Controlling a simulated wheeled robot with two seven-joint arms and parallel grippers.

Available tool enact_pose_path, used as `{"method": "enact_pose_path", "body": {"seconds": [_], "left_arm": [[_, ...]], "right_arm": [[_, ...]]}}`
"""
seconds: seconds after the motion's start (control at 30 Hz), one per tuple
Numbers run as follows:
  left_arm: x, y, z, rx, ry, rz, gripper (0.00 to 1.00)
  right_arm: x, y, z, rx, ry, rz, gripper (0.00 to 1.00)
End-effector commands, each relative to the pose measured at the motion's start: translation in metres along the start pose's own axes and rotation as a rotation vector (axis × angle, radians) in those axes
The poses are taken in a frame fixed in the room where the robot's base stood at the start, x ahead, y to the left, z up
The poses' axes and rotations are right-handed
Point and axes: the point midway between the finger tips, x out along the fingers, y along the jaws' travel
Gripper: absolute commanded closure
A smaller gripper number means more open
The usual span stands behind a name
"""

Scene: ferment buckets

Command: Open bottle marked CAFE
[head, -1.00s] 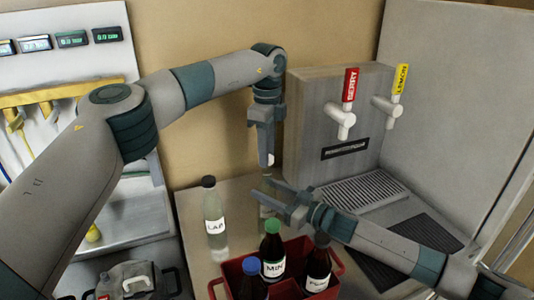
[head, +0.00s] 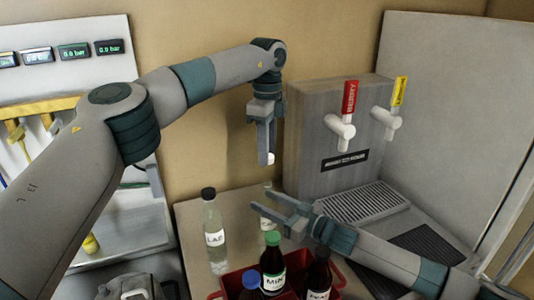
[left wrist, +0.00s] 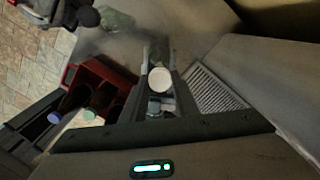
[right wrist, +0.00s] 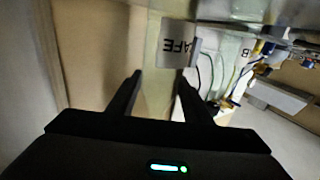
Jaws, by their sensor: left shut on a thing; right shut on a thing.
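The CAFE bottle (head: 267,222) is clear with a white label, upright behind the red crate. Its label reads CAFE in the right wrist view (right wrist: 178,45), upside down there. My right gripper (head: 258,203) is shut around the bottle's upper part. My left gripper (head: 262,148) points down straight above it, shut on a small white cap (head: 270,158). The cap also shows between the fingers in the left wrist view (left wrist: 160,80). In the head view a gap separates the cap from the bottle's top.
A LAB bottle (head: 214,238) with a black cap stands to the left. The red crate (head: 232,279) in front holds several dark bottles, including a green-capped one (head: 272,262). A tap dispenser (head: 335,130) with a drip tray (head: 355,200) stands to the right.

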Motion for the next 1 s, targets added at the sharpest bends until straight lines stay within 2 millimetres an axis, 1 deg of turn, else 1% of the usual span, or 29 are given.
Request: {"method": "enact_pose_path", "body": {"seconds": [0.03,0.07,0.1,0.13,0.47,0.63,0.77,1.0], "left_arm": [[0.0,0.0,0.0,0.0,0.0,0.0,1.0],[0.0,0.0,0.0,0.0,0.0,0.0,1.0],[0.0,0.0,0.0,0.0,0.0,0.0,1.0],[0.0,0.0,0.0,0.0,0.0,0.0,1.0],[0.001,0.0,0.0,0.0,0.0,0.001,1.0],[0.003,0.0,0.0,0.0,0.0,0.001,1.0],[0.007,0.0,0.0,0.0,0.0,0.001,1.0],[0.016,0.0,0.0,0.0,0.0,0.001,1.0]], "right_arm": [[0.0,0.0,0.0,0.0,0.0,0.0,1.0],[0.0,0.0,0.0,0.0,0.0,0.0,0.47],[0.0,0.0,0.0,0.0,0.0,0.0,0.38],[0.0,0.0,0.0,0.0,0.0,0.0,0.33],[-0.001,0.0,0.0,0.0,0.0,0.0,0.33],[-0.009,0.0,0.001,0.0,0.0,0.0,0.33],[-0.023,0.001,0.003,0.0,-0.001,0.001,0.33],[-0.064,0.001,0.004,-0.001,-0.002,0.001,0.33]]}}
